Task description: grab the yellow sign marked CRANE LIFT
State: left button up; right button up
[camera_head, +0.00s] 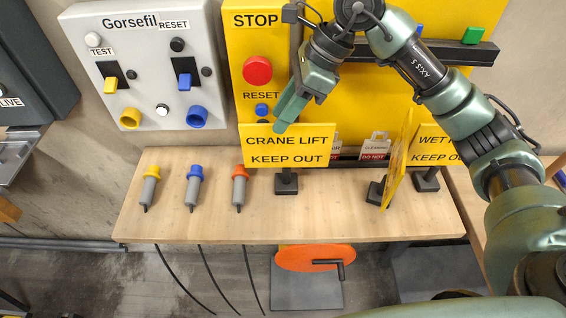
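The yellow sign marked CRANE LIFT / KEEP OUT (288,148) stands upright on a small black base on the wooden shelf, left of the other signs. My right gripper (281,125) reaches in from the upper right. Its green fingers point down and left, and the tip overlaps the sign's top edge in the camera_head view. The fingers overlap one another, so their gap is hidden. I cannot tell whether they touch the sign. My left gripper is not in view.
Another yellow sign (397,165) stands edge-on to the right, beside a partly hidden WET sign (432,151). Yellow, blue and orange plugs (240,187) stand left on the wooden shelf (330,223). The STOP box (258,35) and grey Gorsefil panel (145,60) are behind.

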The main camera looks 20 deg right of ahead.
aim_at(293, 125)
jog(key=d, duration=0.2)
jog(key=d+f+h+b, duration=0.1)
jog(key=shift+w+f, duration=0.1)
jog(key=shift+w, duration=0.3)
jog(key=shift+s+a+f, duration=0.2)
jog(key=shift+a+f, duration=0.2)
jog(key=shift+f, duration=0.1)
jog(key=p+x, duration=0.3)
jog(key=x, duration=0.3)
jog(key=shift+w+f, duration=0.2)
jog(key=shift+f, duration=0.25)
grip_shut()
